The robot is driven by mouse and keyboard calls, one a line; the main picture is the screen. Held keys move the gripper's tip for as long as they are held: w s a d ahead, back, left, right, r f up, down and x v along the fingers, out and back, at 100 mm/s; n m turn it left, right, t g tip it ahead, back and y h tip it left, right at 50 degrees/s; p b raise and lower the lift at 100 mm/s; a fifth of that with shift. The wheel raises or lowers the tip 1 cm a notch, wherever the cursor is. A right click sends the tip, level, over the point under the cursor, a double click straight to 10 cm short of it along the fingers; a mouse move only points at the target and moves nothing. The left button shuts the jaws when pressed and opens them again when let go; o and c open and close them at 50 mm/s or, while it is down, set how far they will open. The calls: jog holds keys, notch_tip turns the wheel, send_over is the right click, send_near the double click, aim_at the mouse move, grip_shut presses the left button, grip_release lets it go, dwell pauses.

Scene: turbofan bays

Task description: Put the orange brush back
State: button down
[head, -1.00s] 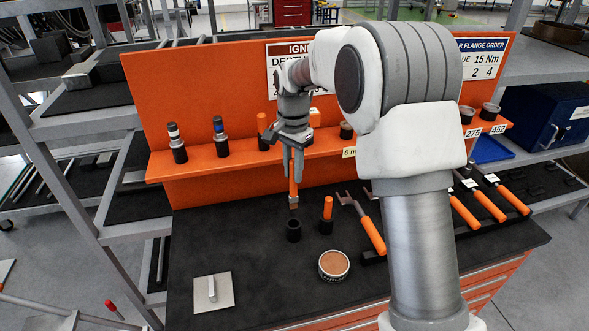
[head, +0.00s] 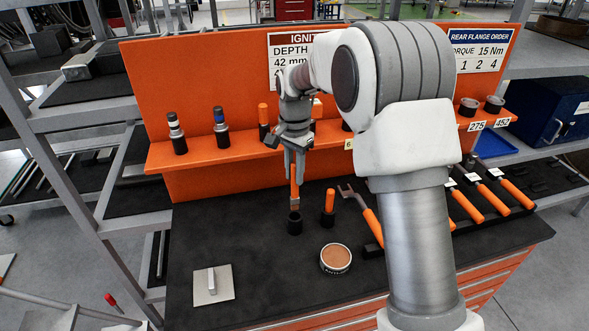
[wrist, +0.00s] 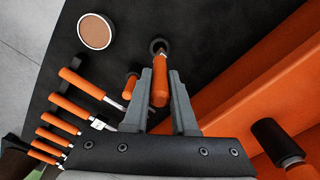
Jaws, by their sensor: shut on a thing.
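The orange brush (head: 295,190) hangs upright, its metal end pointing down, in my gripper (head: 294,172). The gripper is shut on its handle. A black round holder (head: 294,226) stands on the dark bench top directly below, and the brush's lower end is at its mouth. I cannot tell whether the tip has entered. In the wrist view, the brush handle (wrist: 160,88) shows between my two gripper fingers (wrist: 161,76), with the holder (wrist: 158,45) just beyond. The bristles are hidden.
Another orange-handled tool (head: 329,203) stands in a black holder close on the right. A round brown-topped tin (head: 336,257) and a grey plate with a handle (head: 213,284) lie in front. An orange shelf (head: 230,149) with upright tools runs behind. Several orange-handled tools lie right.

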aim_at(295, 203)
jog(key=shift+f+b, duration=0.35)
jog(key=shift+f, duration=0.5)
jog(key=shift+f+b, duration=2.1)
jog(key=shift+f, duration=1.55)
dwell(1.9)
jog(key=c, duration=0.7)
grip_release()
jog(key=shift+o, duration=0.3)
jog(key=shift+r, duration=0.1)
notch_tip(295, 203, up, 17)
jog(key=shift+r+p, duration=0.1)
jog(key=shift+p, duration=0.2)
